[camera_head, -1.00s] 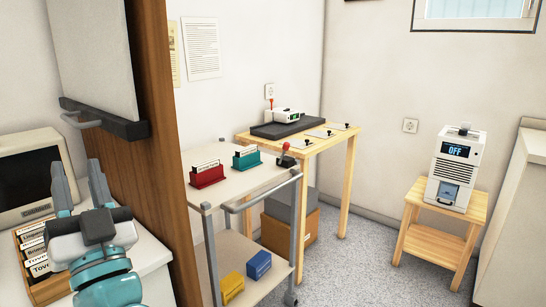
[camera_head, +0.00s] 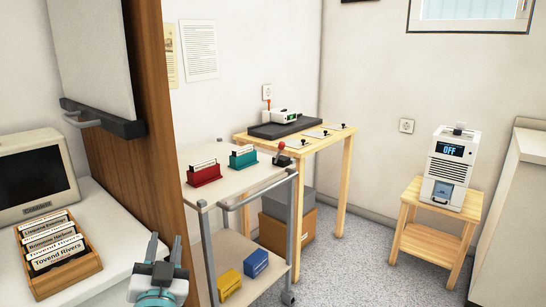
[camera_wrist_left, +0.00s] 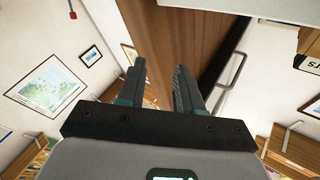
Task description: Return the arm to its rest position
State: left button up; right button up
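My left gripper (camera_head: 164,250) is low in the head view, in front of the brown wooden panel edge (camera_head: 150,130) and right of the white counter (camera_head: 110,232). Its two fingers stand apart with nothing between them. In the left wrist view the fingers (camera_wrist_left: 158,85) are also apart and empty, with the brown panel behind them. My right gripper is not in view.
A wooden box of labelled cards (camera_head: 95,265) and a monitor (camera_head: 35,180) stand on the counter. A cart (camera_head: 230,185) holds red and teal card holders. A wooden table (camera_head: 300,140) and a stool with a white device (camera_head: 452,170) stand beyond. Grey floor (camera_head: 350,265) is clear.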

pick_arm(q)
jog(key=s+d+f+g+h, duration=0.2)
jog(key=f+g, duration=0.2)
jog(key=f, duration=1)
jog(key=s+d+f+g+h, duration=0.15)
jog(key=f+g, duration=0.35)
jog(key=f, duration=0.8)
jog(key=s+d+f+n+g+h, duration=0.2)
jog(key=s+f+g, duration=0.3)
jog(key=s+f, duration=0.5)
jog(key=s+d+f+n+g+h, duration=0.25)
jog(key=s+f+g, duration=0.25)
jog(key=s+f, duration=0.55)
jog(key=s+r+g+p, duration=0.1)
jog(key=s+r+p, duration=0.2)
jog(key=r+p, duration=2.9)
jog(key=shift+d, duration=0.45)
jog(key=shift+s, duration=0.1)
jog(key=shift+a, duration=0.1)
